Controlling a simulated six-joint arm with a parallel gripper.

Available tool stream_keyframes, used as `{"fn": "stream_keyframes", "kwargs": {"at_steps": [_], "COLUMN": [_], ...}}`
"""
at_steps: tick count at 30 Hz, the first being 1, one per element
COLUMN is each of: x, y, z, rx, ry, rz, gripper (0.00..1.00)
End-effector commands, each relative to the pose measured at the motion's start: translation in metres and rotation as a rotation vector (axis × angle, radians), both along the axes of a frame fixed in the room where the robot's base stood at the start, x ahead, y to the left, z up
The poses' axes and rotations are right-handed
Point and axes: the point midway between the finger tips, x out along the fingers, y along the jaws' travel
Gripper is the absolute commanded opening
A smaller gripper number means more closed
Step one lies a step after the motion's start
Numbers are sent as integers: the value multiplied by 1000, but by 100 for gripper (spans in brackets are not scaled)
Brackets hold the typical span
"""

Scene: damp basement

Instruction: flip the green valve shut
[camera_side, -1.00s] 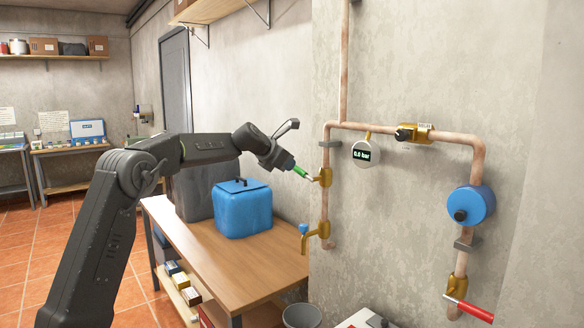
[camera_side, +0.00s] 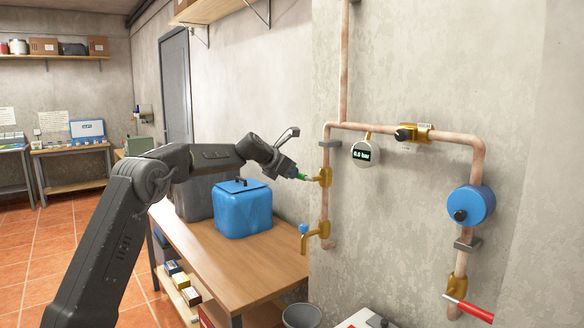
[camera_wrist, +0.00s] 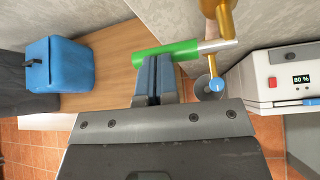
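The green valve handle (camera_side: 300,177) sticks out to the left from a brass valve body (camera_side: 325,177) on the copper pipe. In the wrist view the green handle (camera_wrist: 166,53) lies crosswise at my fingertips, its metal stem running right to the brass body (camera_wrist: 222,18). My gripper (camera_side: 290,173) is at the handle and hides part of it in the side view. In the wrist view my gripper's fingers (camera_wrist: 157,66) are together, side by side, and their tips overlap the handle's lower edge. The handle runs across both fingers, not visibly between them.
A blue-handled tap (camera_side: 304,229) sits below on the same pipe, above a grey bucket (camera_side: 301,316). A pressure gauge (camera_side: 365,153), a blue round unit (camera_side: 470,205) and a red handle (camera_side: 468,308) are to the right. A blue container (camera_side: 241,210) stands on the wooden bench (camera_side: 245,275).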

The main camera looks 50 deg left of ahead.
Motion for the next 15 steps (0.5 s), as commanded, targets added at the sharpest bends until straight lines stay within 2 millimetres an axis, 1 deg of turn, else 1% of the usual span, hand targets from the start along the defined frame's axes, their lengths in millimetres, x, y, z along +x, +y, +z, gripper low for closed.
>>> {"fn": "stream_keyframes", "kwargs": {"at_steps": [8, 15], "x": [0, 0], "y": [1, 0], "z": [0, 8], "rx": [1, 1], "ry": [2, 1], "rz": [1, 0], "gripper": [0, 0]}}
